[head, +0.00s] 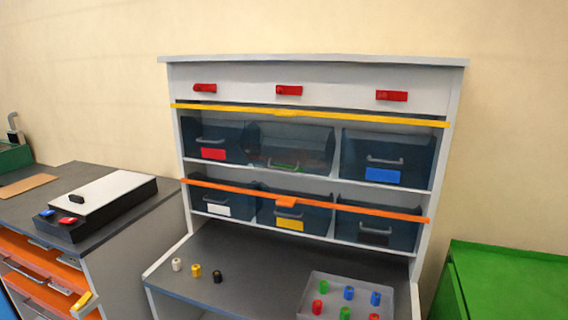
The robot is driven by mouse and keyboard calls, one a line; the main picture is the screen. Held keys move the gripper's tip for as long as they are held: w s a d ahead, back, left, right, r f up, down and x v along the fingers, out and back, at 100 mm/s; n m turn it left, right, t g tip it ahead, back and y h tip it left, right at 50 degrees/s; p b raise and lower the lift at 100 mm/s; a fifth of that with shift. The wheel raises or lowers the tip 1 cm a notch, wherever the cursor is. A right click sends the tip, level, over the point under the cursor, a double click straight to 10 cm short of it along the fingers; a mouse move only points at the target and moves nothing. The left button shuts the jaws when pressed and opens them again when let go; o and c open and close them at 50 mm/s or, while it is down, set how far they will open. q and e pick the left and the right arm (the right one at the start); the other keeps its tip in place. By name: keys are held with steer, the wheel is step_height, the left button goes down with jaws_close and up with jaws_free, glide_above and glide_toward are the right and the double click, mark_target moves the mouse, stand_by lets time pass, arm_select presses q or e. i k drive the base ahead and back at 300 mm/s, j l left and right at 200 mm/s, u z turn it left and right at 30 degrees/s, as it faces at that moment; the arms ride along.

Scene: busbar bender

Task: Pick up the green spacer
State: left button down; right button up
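A green spacer (323,286) stands in the grey tray (311,278) at the lower right of the shelf unit's worktop. A second green piece (345,313) stands in the same tray, close to the bottom edge of the view. Blue pieces (348,293) and red pieces (317,307) stand beside them, some cut by the view's edge. Neither of my grippers shows in the head view.
White (177,264), yellow (196,271) and black (217,276) spacers stand on the worktop (262,262) at left, with bare surface between them and the tray. Dark bins with coloured labels (385,160) fill two shelves above. A green cabinet (505,280) stands right.

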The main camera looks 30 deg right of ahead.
mark_target(324, 285)
steer(key=z, duration=1.25)
